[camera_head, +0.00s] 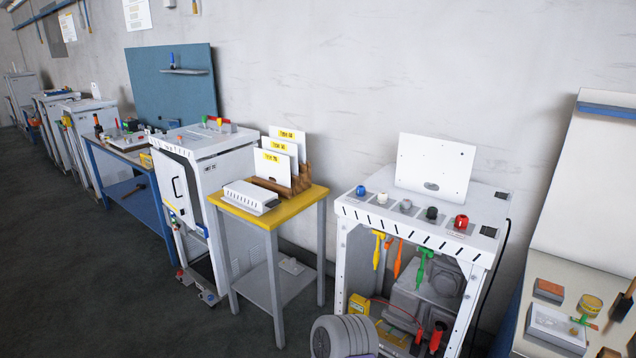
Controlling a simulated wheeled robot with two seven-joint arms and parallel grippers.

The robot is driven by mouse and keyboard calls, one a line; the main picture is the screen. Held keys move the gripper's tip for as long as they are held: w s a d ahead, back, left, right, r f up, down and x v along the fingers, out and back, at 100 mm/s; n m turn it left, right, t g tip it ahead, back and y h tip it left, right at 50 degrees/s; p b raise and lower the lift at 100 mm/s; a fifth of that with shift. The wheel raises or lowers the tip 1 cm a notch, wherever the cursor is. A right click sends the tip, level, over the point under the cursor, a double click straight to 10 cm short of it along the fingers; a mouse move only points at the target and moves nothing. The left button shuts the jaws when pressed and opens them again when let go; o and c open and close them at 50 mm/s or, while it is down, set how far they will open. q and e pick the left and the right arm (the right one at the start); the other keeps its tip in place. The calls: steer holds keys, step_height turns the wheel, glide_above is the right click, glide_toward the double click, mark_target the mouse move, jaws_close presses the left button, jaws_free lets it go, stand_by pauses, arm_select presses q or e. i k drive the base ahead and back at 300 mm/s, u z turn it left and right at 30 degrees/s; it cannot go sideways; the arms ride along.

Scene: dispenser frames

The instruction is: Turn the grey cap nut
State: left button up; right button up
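The grey cap nut (405,205) sits on the top front of the white dispenser frame (352,211) at the right. It is the middle one in a row of coloured caps. A blue cap (361,190) and a white cap (382,198) are to its left. A black cap (432,213) and a red cap (461,222) are to its right. The grey cap looks low and small here, and nothing touches it. Neither of my grippers shows in this view.
A white panel (435,166) stands upright behind the caps. Coloured nozzles, such as a green one (424,266), hang below the frame's top. A yellow-edged table (268,219) stands to the left, a bench (590,275) to the right. Open dark floor (90,290) lies at the left.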

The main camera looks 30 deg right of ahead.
mark_target(407, 205)
steer(key=z, duration=0.05)
steer(key=i, duration=1.1)
steer(key=z, duration=0.65)
